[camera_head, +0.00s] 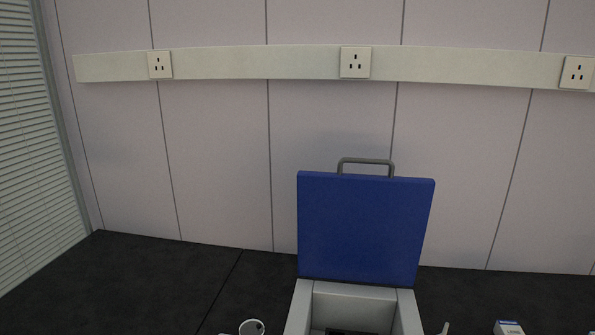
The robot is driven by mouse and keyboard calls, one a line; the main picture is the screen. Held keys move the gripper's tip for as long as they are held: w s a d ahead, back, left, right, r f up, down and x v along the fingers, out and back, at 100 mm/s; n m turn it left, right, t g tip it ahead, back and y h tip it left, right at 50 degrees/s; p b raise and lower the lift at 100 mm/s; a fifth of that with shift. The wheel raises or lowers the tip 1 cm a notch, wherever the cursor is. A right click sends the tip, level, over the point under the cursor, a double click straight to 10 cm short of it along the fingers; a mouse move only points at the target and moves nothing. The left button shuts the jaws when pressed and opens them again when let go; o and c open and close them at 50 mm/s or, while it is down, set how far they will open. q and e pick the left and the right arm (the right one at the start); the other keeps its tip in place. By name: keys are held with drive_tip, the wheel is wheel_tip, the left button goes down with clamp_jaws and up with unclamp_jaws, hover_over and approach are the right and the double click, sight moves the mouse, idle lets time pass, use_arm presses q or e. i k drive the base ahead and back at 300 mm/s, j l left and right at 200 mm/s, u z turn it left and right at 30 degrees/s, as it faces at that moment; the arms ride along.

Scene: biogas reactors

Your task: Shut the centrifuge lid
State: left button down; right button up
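The centrifuge (301,306) stands at the bottom middle of the head view, a light grey box cut off by the lower picture edge. Its blue lid (363,228) stands open and upright at the back of the box. A grey handle (366,161) is on the lid's top edge. The inside of the box is open to view, with something dark low in it.
The dark worktop (130,285) is clear at left. A panelled wall with a socket rail (220,63) stands behind.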

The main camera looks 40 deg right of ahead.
sight(366, 228)
drive_tip(key=z, duration=1.75)
